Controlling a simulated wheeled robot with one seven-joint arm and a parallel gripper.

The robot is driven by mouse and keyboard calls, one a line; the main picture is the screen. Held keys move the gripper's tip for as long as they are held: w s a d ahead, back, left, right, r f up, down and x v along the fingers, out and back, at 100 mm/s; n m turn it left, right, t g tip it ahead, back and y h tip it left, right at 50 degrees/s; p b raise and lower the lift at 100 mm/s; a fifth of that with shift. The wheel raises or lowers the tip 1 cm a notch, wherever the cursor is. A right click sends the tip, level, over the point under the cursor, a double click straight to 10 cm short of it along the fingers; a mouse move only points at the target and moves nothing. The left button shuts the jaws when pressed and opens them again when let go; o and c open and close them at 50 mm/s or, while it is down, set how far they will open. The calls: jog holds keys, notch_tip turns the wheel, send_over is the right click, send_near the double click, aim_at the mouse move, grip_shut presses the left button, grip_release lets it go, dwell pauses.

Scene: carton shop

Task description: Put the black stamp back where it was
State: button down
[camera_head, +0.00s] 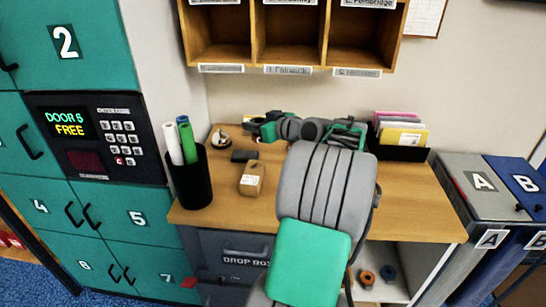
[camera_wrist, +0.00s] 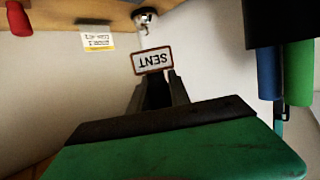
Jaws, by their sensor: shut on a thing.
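My gripper (camera_wrist: 155,90) is shut on a dark thing, which I take to be the black stamp. A white plate with a dark red border, reading SENT upside down, shows at its fingertips (camera_wrist: 153,60). Most of the stamp's body is hidden between the fingers. In the head view my gripper is at the back of the wooden desk (camera_head: 400,205), held over it and pointing left. The stamp cannot be made out clearly there. A flat dark pad (camera_head: 243,156) lies on the desk in front of my gripper.
A bell (camera_head: 219,139) stands at the back left, also in the wrist view (camera_wrist: 145,16). A black cup (camera_head: 190,180) holds rolls at the left edge. A card holder (camera_head: 400,151) stands right; cubbyholes hang above.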

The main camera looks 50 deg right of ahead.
jog(key=s+d+f+m+h, duration=0.2)
jog(key=s+d+m+h, duration=0.15)
jog(key=d, duration=0.35)
jog(key=g+h+p, duration=0.1)
jog(key=p, duration=0.3)
send_over(274, 145)
jog(key=shift+m, duration=0.25)
jog(key=f, duration=0.8)
jog(key=shift+s+a+f, duration=0.25)
jog(key=shift+s, duration=0.1)
jog(key=shift+w+d+f, duration=0.15)
jog(key=shift+d+f, duration=0.05)
jog(key=shift+f, duration=0.1)
notch_tip(274, 145, down, 3)
jog(key=shift+w+d+f+p, duration=0.1)
jog(key=shift+w+f+p, duration=0.1)
jog(key=shift+p, duration=0.3)
jog(key=shift+s, duration=0.1)
jog(key=shift+f, duration=0.1)
jog(key=shift+f+b, duration=0.25)
jog(key=shift+b, duration=0.35)
jog(key=shift+f, duration=0.1)
